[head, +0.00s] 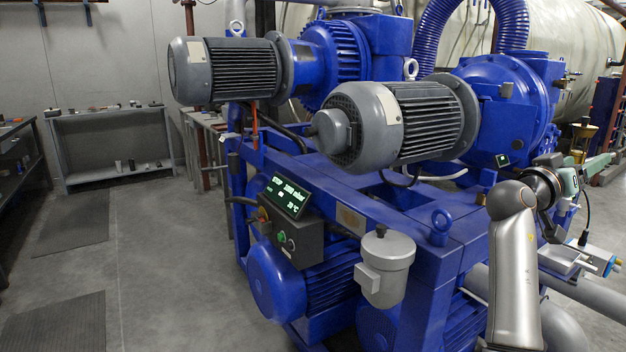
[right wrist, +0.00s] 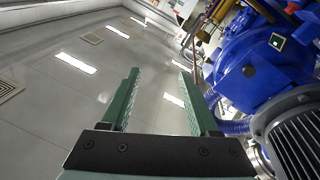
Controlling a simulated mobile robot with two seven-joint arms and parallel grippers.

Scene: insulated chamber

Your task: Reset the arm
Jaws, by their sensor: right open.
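My right arm (head: 514,265) rises at the right side of the head view, with its wrist bent over to the right. My right gripper (head: 600,163) has green fingers that point right, beside the blue pump machine. In the right wrist view the two green fingers of the right gripper (right wrist: 160,95) stand apart with nothing between them. Past them I see the ceiling and lights, tilted. My left gripper is not in view.
A blue pump machine (head: 330,190) with grey motors (head: 400,120) fills the middle. A control box (head: 288,220) with a lit display hangs on its front. A large pale tank (head: 570,40) lies behind. A grey shelf (head: 110,140) stands at the back left. The left floor is clear except for dark mats (head: 75,225).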

